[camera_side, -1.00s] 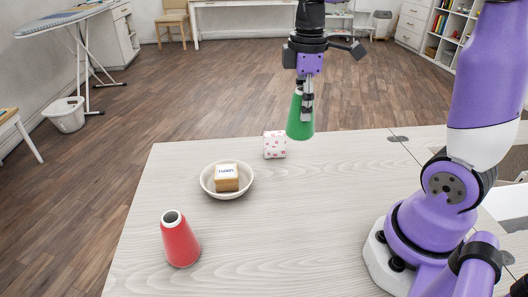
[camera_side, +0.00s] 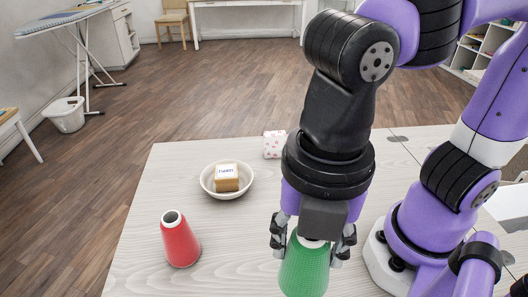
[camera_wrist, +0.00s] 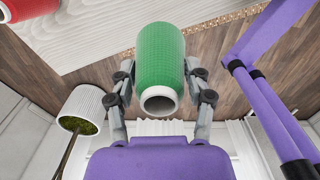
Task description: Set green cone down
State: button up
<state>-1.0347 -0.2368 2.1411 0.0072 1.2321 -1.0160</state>
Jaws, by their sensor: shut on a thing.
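The green cone (camera_side: 305,270) is in my gripper (camera_side: 312,243), at the bottom middle of the side view, near the camera. The fingers grip it from both sides near its narrow top. In the wrist view the green cone (camera_wrist: 161,58) sits between the two fingers of my gripper (camera_wrist: 162,85), its white core end toward the camera. The cone's lower end is cut off in the side view, so I cannot tell whether it touches the table.
A red cone (camera_side: 180,240) stands on the pale table (camera_side: 225,255) at left. Behind it are a white bowl (camera_side: 207,186) holding a tan box (camera_side: 227,179) and a white patterned cube (camera_side: 274,144). The table between the red cone and my gripper is clear.

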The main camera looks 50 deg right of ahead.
jog(key=shift+w+d+f, duration=0.75)
jog(key=shift+w+f, duration=0.85)
jog(key=shift+f, duration=0.1)
jog(key=shift+w+d+f, duration=0.7)
jog(key=shift+w+f, duration=0.85)
jog(key=shift+f, duration=0.2)
jog(key=shift+w+d+f, duration=0.75)
jog(key=shift+w+f, duration=0.85)
jog(key=shift+f, duration=0.1)
jog(key=o, duration=1.2)
jog(key=shift+f, duration=0.1)
jog(key=shift+c, duration=0.2)
notch_tip(320, 180, up, 11)
jog(key=d+r+m+t, duration=0.1)
jog(key=d+m+t, duration=0.4)
jog(key=d+m, duration=0.9)
jog(key=m, duration=0.9)
jog(key=shift+s+t, duration=0.15)
jog(key=shift+t, duration=0.15)
